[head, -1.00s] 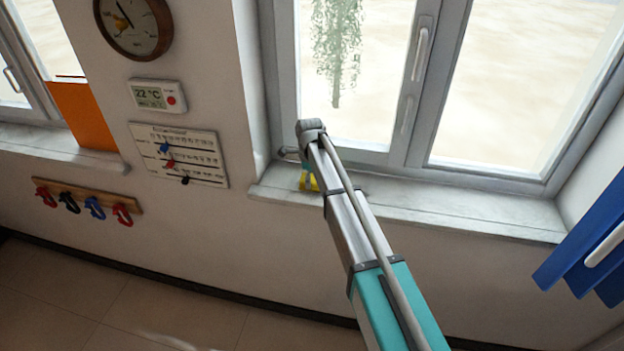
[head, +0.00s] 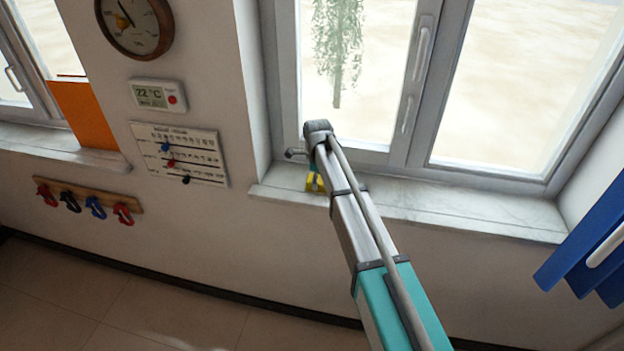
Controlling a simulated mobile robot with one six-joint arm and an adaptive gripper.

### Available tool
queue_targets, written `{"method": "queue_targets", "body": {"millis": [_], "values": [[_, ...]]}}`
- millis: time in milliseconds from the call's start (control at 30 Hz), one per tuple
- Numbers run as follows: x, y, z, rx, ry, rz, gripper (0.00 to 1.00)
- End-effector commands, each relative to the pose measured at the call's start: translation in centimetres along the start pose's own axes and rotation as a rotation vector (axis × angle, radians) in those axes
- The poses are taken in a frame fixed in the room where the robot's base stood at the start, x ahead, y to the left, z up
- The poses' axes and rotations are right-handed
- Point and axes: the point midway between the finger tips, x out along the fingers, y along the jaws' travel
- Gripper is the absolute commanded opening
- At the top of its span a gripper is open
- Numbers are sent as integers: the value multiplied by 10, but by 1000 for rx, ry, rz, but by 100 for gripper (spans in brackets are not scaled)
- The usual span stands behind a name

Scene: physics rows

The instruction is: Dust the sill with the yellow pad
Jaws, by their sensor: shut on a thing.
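The sill (head: 440,208) is a pale, marbled ledge under the right-hand window. The yellow pad (head: 313,183) shows at the left part of this sill, partly hidden behind my arm. My gripper (head: 312,172) is at the pad, mostly hidden by my arm's end link, and is shut on the pad. The pad appears at sill level; whether it presses on the surface I cannot tell.
The window frame (head: 400,160) rises behind the sill. A blue hanging cloth (head: 585,255) is at the right end. An orange panel (head: 82,115) stands on the left sill (head: 45,145). The sill right of my arm is clear.

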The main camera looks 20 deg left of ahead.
Motion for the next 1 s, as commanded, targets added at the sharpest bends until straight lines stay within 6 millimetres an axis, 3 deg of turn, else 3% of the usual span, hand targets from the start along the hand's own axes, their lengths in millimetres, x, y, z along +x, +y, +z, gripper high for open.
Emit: {"method": "queue_targets", "body": {"millis": [233, 767, 1000], "values": [[-1, 0, -15, 0, 2, -1, 24], [-1, 0, -19, 0, 0, -2, 24], [0, 0, -31, 1, 0, -2, 24]]}}
